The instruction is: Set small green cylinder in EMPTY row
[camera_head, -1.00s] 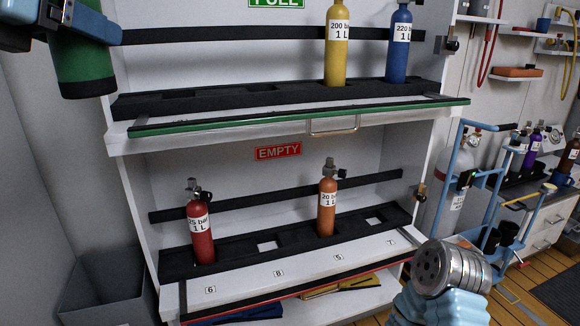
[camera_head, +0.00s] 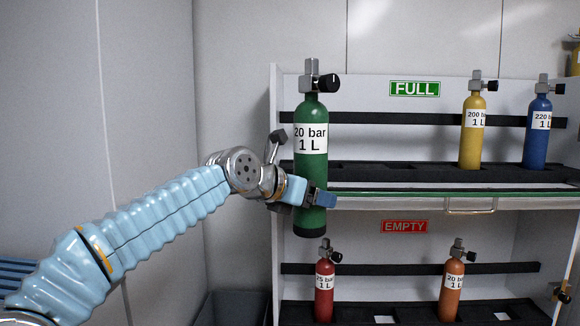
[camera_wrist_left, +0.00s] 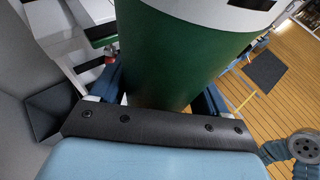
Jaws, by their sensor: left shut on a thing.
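The small green cylinder (camera_head: 311,170) stands upright in the air in the head view, its label reading 20 bar 1 L. My left gripper (camera_head: 318,197) is shut on its lower body, which also fills the middle of the left wrist view (camera_wrist_left: 185,60). The cylinder hangs in front of the left end of the rack, its base level with the EMPTY sign (camera_head: 405,227). The EMPTY row (camera_head: 400,308) lies below, holding a red cylinder (camera_head: 324,290) and an orange cylinder (camera_head: 452,290), with gaps between and right of them. My right gripper is not in view.
The upper row under the FULL sign (camera_head: 415,89) holds a yellow cylinder (camera_head: 471,135) and a blue cylinder (camera_head: 538,135). The upper shelf's front edge (camera_head: 400,200) sticks out over the EMPTY row. A grey bin (camera_head: 230,308) stands at the rack's lower left.

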